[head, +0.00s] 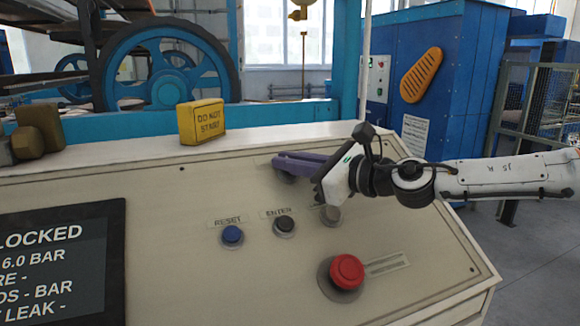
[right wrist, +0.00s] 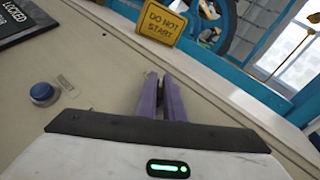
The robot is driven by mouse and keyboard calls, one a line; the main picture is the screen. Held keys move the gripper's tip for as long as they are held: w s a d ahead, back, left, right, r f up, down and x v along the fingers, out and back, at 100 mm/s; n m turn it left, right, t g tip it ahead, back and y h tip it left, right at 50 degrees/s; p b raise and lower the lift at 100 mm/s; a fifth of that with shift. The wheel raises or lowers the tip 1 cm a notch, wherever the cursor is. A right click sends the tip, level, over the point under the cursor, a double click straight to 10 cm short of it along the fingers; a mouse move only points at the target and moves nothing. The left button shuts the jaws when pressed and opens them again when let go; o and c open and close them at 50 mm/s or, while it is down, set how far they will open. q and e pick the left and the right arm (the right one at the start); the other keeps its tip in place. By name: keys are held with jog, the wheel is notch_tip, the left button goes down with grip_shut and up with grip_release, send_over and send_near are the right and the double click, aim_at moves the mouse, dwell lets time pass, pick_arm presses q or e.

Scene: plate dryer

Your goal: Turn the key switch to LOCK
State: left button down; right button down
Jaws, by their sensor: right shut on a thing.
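My right gripper (head: 276,164) comes in from the right, low over the sloped control panel. Its two purple fingers lie nearly together, tips at the panel's upper middle. They also show in the right wrist view (right wrist: 157,80), pointing away from the camera. The gripper is shut on what seems to be the key switch, which the fingers hide. The key's angle and the switch labels cannot be made out. The panel display (head: 60,260) shows text ending in "LOCKED", cut by the picture's edge. My left gripper is out of view.
A blue RESET button (head: 232,236), a dark ENTER button (head: 285,226) and a grey knob (head: 330,214) sit below the fingers. A red mushroom button (head: 346,271) is nearer the front. A yellow DO NOT START sign (head: 201,121) stands on the panel's back ledge.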

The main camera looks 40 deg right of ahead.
jog(key=n+g+y+b, duration=0.1)
jog(key=b, duration=0.1)
jog(key=n+g+y+b, duration=0.1)
jog(key=n+b, duration=0.1)
jog(key=shift+d+f+n+y, duration=0.1)
jog(key=shift+f+n+y, duration=0.2)
jog(key=shift+y, duration=0.1)
jog(key=shift+n+g+b, duration=0.4)
jog(key=shift+b, duration=0.1)
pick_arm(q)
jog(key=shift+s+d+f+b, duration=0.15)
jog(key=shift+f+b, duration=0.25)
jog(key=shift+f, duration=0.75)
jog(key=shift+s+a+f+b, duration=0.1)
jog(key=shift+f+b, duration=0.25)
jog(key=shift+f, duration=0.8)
pick_arm(e)
jog(key=shift+r+n+g+y, duration=0.2)
jog(key=shift+n+g+y, duration=0.4)
jog(key=shift+n+y, duration=0.15)
jog(key=shift+r, duration=0.1)
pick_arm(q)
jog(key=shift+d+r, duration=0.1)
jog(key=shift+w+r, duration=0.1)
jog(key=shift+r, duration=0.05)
pick_arm(e)
jog(key=c, duration=1.9)
grip_release()
jog(key=shift+a, duration=0.2)
jog(key=shift+o, duration=0.2)
